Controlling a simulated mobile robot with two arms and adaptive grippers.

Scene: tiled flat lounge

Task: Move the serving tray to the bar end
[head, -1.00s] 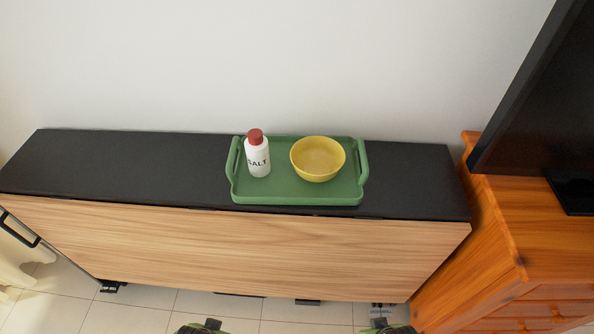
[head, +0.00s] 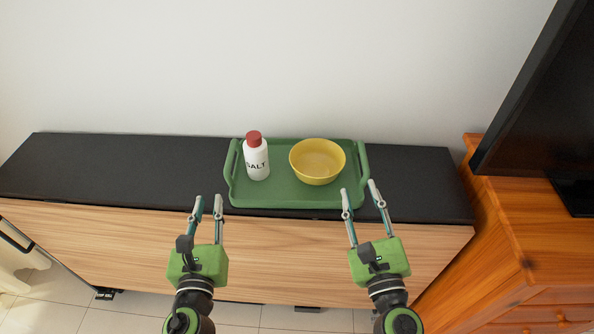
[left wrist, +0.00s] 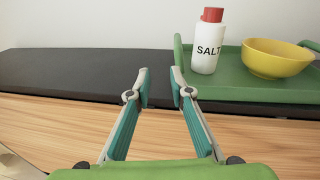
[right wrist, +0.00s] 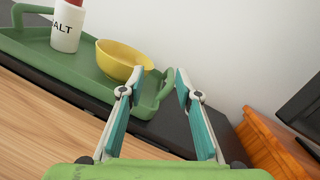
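The green serving tray (head: 275,199) lies on the black top of a long wooden cabinet, with a raised handle at its left and right ends. On it stand a white salt shaker (head: 257,161) with a red cap, at the left, and a yellow bowl (head: 317,163), right of centre. My left gripper (head: 207,199) is open and empty, in front of the cabinet's edge, left of the tray. My right gripper (head: 359,187) is open and empty near the tray's front right corner; I cannot tell whether it touches. The right wrist view shows the right handle (right wrist: 165,86) close to it.
The black cabinet top (head: 110,168) is clear for a long stretch left of the tray and a shorter one right of it. A white wall stands behind. An orange wooden chest (head: 540,235) with a dark screen (head: 535,95) stands at the right.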

